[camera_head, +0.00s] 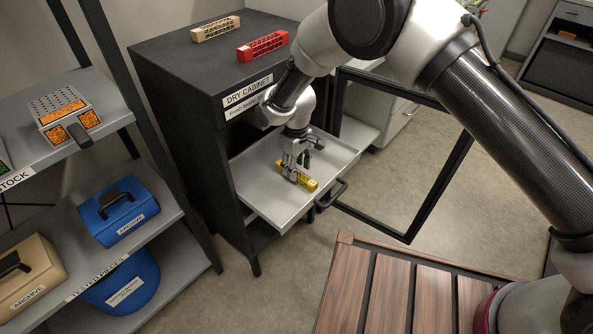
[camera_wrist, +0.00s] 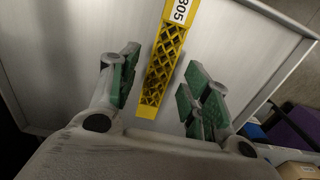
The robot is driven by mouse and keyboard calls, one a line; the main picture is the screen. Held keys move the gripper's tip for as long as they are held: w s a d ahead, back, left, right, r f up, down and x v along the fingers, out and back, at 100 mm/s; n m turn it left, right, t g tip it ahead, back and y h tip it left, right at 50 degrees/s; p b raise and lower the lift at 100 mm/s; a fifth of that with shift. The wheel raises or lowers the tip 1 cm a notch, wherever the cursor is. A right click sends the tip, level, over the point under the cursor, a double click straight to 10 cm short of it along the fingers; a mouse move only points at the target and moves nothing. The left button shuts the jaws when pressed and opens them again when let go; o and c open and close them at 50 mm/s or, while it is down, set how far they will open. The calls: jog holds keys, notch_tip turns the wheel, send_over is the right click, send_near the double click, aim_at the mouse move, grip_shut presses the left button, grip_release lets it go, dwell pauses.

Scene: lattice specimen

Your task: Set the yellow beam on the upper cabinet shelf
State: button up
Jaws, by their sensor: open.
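The yellow beam (camera_head: 297,176), a lattice bar with a white label, lies on a pulled-out grey tray (camera_head: 258,200) of the dry cabinet (camera_head: 165,75). In the wrist view the yellow beam (camera_wrist: 164,60) runs between the green-padded fingers of my gripper (camera_wrist: 160,90), with a gap on each side. My gripper (camera_head: 297,172) is open, low over the tray at the beam. The inside of the cabinet above and behind the tray is mostly hidden by my arm and the label panel.
A tan beam (camera_head: 215,29) and a red beam (camera_head: 262,46) lie on the cabinet top. The black-framed door (camera_head: 425,205) stands open to the right. A shelf rack (camera_head: 65,215) with a blue archive box (camera_head: 118,210) stands left. A slatted wooden surface (camera_head: 385,290) is in front.

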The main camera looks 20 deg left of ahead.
notch_tip(320, 180, up, 10)
jog(key=w+d+r+m, duration=0.2)
jog(key=w+d+r, duration=0.1)
jog(key=d+r, duration=0.4)
jog(key=w+d+r+m, duration=0.1)
jog(key=w+d+r, duration=0.3)
jog(key=d+r, duration=0.35)
jog(key=s+d+r+m+t+y, duration=0.1)
jog(key=d+r+m, duration=0.1)
jog(key=d+r, duration=0.6)
jog(key=s+d+r+m+t, duration=0.1)
jog(key=d+r, duration=0.4)
jog(key=d, duration=0.5)
jog(key=s+d+r+m+t, duration=0.1)
jog(key=s+d+r+m, duration=0.15)
jog(key=s+d, duration=0.4)
jog(key=s+d+r+m, duration=0.2)
jog(key=s+d+r, duration=0.2)
jog(key=d, duration=0.5)
jog(key=s+d+f+m, duration=0.1)
jog(key=s+d, duration=0.4)
jog(key=s, duration=0.2)
jog(key=s+d+f+m+t+h, duration=0.1)
jog(key=s+d+m, duration=0.1)
jog(key=s+d, duration=0.3)
jog(key=shift+s, duration=1.05)
jog(key=shift+r, duration=0.1)
